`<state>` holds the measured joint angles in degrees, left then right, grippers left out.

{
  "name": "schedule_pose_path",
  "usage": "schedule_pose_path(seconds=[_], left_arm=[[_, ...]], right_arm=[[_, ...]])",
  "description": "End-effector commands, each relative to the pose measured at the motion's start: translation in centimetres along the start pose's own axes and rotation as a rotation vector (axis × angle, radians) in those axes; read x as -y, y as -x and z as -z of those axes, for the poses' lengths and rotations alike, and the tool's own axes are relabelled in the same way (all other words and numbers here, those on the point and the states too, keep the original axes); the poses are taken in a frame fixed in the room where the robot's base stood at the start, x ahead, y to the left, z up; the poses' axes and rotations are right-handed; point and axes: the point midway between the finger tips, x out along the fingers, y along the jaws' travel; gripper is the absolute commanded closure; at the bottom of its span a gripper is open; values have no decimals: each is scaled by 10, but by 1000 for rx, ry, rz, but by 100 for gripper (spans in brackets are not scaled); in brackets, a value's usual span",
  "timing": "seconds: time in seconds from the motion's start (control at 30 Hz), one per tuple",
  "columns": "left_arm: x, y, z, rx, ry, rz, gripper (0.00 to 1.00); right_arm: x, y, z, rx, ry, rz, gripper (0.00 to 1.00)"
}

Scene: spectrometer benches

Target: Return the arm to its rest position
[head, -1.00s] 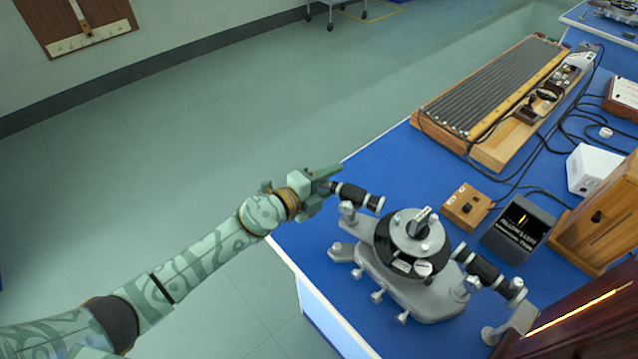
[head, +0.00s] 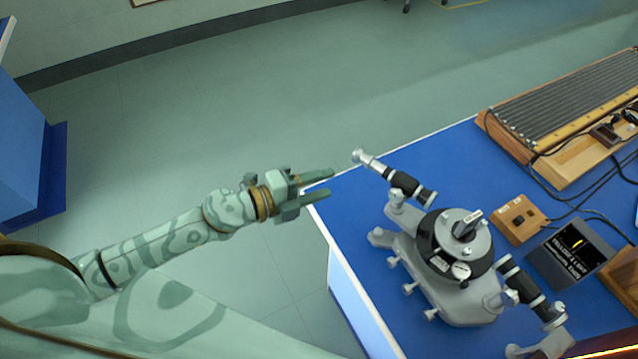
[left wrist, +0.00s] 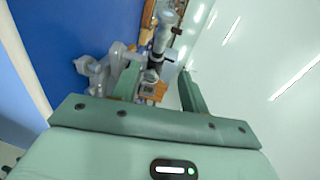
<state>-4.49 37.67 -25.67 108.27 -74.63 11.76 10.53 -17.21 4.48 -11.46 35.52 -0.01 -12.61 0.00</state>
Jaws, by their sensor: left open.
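My left arm reaches in from the left in the head view. Its gripper (head: 322,184) is open and empty, just off the left edge of the blue bench, apart from the spectrometer (head: 455,250). The grey and black spectrometer stands on the bench with one tube pointing toward the gripper. In the left wrist view, the two green fingers (left wrist: 160,95) are spread apart. The spectrometer (left wrist: 98,70) shows beyond the left finger, against the blue bench top. My right gripper is not in view.
The blue bench (head: 345,205) also bears a wooden box with a knob (head: 520,218), a dark display box (head: 572,252) and a long ribbed wooden unit (head: 565,110) with cables. The floor (head: 200,110) behind and left of the gripper is clear. Another blue bench (head: 22,145) stands at far left.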

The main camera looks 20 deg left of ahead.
Motion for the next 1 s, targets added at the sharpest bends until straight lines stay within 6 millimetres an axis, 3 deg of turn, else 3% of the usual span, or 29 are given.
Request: schedule_pose_path(seconds=[0.43,0.57,0.67,0.7,0.8,0.87,0.9,0.97,1.0], left_arm=[[1,0,-3,17,-9,6,56],[-34,7,-41,135,93,-43,56],[-95,25,-84,310,269,-117,56],[-127,37,-99,392,355,-153,56],[-210,76,-116,592,572,-248,56],[-258,103,-113,706,698,-307,56],[-289,122,-106,778,780,-347,56],[-333,152,-89,882,897,-408,56],[-361,172,-72,948,974,-450,56]], right_arm=[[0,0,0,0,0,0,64],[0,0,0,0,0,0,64],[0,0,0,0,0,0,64],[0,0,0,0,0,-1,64],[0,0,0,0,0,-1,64],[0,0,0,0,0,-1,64],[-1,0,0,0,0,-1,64],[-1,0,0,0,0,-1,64],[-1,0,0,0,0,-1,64]])
